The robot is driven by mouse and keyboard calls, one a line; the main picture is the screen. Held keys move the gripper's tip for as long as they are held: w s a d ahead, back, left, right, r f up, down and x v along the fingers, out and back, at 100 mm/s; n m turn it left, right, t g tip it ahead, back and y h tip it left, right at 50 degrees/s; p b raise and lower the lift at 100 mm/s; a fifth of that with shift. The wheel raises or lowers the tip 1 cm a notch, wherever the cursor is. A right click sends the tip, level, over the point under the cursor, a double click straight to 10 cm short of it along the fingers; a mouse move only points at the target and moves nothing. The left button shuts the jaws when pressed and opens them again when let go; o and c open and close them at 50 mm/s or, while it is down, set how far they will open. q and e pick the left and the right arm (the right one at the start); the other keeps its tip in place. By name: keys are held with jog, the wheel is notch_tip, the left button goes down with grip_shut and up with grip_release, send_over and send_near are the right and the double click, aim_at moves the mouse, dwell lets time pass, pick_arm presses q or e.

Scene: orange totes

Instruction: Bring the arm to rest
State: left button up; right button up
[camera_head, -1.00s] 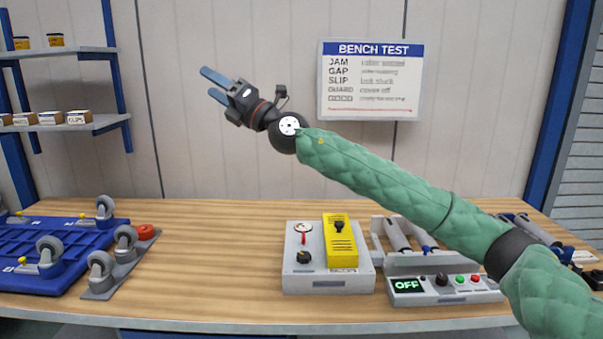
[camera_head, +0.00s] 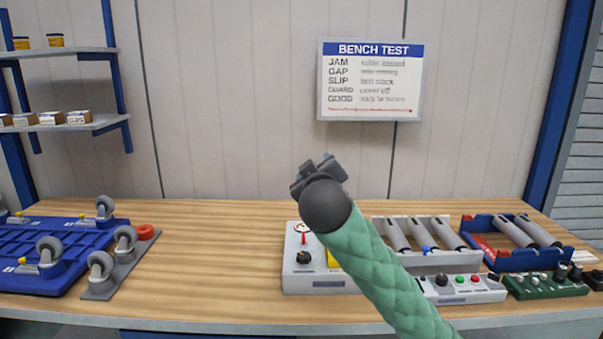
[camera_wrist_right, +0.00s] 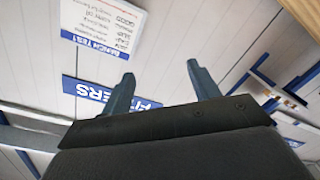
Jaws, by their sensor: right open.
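My right arm, in a green padded sleeve, comes up from the bottom of the head view. Its gripper (camera_head: 320,175) is raised above the bench's back part, mostly hidden behind the dark wrist joint. In the right wrist view the two blue-grey fingers of the right gripper (camera_wrist_right: 160,90) stand wide apart with nothing between them. Behind them are the wall and signs, seen upside down. My left gripper is not in view.
The wooden bench (camera_head: 200,250) holds a grey control box (camera_head: 300,273), a roller unit (camera_head: 425,262), a blue roller tray (camera_head: 510,260) and a green panel (camera_head: 545,288). A blue caster plate (camera_head: 60,255) lies left. The bench's middle-left is clear.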

jog(key=s+d+f+m+g, duration=0.1)
jog(key=s+d+f+g, duration=0.2)
jog(key=s+f, duration=0.7)
jog(key=s+d+f+m+g+y, duration=0.15)
jog(key=s+d+f+g, duration=0.3)
jog(key=f, duration=1.15)
jog(key=s+d+f+m+g+h, duration=0.1)
jog(key=s+d+f+m+g, duration=0.1)
jog(key=s+f, duration=0.85)
jog(key=s+d+f+m+g, duration=0.1)
jog(key=s+f+g, duration=0.5)
jog(key=s+f, duration=1.5)
jog(key=shift+d, duration=0.2)
jog(key=shift+f, duration=0.15)
